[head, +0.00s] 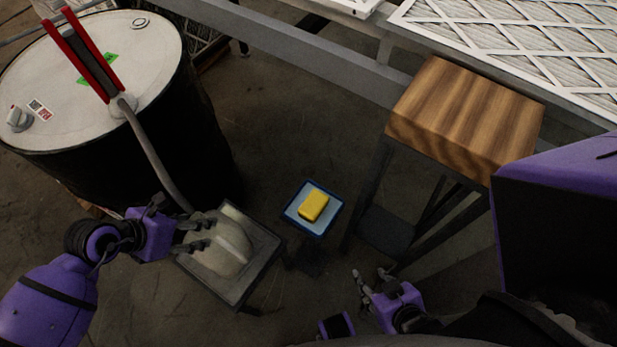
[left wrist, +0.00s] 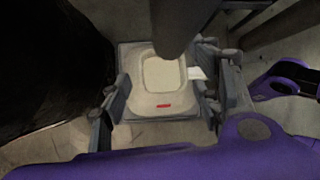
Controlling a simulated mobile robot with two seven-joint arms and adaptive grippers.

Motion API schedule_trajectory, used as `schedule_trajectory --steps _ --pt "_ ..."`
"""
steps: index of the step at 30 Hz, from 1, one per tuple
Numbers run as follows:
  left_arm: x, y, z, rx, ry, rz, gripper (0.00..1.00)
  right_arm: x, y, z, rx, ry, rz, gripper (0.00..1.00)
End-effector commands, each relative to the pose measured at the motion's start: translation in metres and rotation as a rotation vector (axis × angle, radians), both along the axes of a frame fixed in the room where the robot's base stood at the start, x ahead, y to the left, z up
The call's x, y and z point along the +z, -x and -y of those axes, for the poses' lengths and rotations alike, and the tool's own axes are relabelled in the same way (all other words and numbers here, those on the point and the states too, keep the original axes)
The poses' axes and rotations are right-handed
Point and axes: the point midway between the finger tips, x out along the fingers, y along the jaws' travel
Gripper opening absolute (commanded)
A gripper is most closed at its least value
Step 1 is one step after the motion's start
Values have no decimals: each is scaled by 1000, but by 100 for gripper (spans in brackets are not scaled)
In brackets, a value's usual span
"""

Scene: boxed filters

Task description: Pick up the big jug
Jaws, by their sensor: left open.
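The big jug (head: 232,252) is a pale, off-white container on a small dark stand (head: 262,262) at the lower left of the head view. It also shows in the left wrist view (left wrist: 160,102), with a red mark near its lower edge. My left gripper (head: 203,233) is open over the jug's left part. In the left wrist view its fingers (left wrist: 165,98) lie on either side of the jug; contact cannot be told. My right gripper (head: 369,285) is at the lower middle, well to the right of the jug, with fingers spread and nothing in them.
A black drum (head: 205,135) with a red-handled pump (head: 82,58) stands at left; its grey hose (head: 155,160) runs down to the jug. A yellow sponge (head: 313,204) lies on a blue-edged tray (head: 295,215). A wood-topped stool (head: 465,110) stands at right, with filters (head: 530,35) behind.

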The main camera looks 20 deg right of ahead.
Motion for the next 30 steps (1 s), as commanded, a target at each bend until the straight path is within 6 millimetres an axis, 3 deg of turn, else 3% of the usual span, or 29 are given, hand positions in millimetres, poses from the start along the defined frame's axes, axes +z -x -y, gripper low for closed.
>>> schedule_trajectory --steps 3,16,30 --pt "1 0 0 0 0 0 55 1 -3 0 2 0 5 40" --pt "0 0 -1 1 -1 -1 0 1 -3 0 2 0 5 40" --pt "2 -1 0 2 2 2 0 2 -6 0 2 0 10 40"
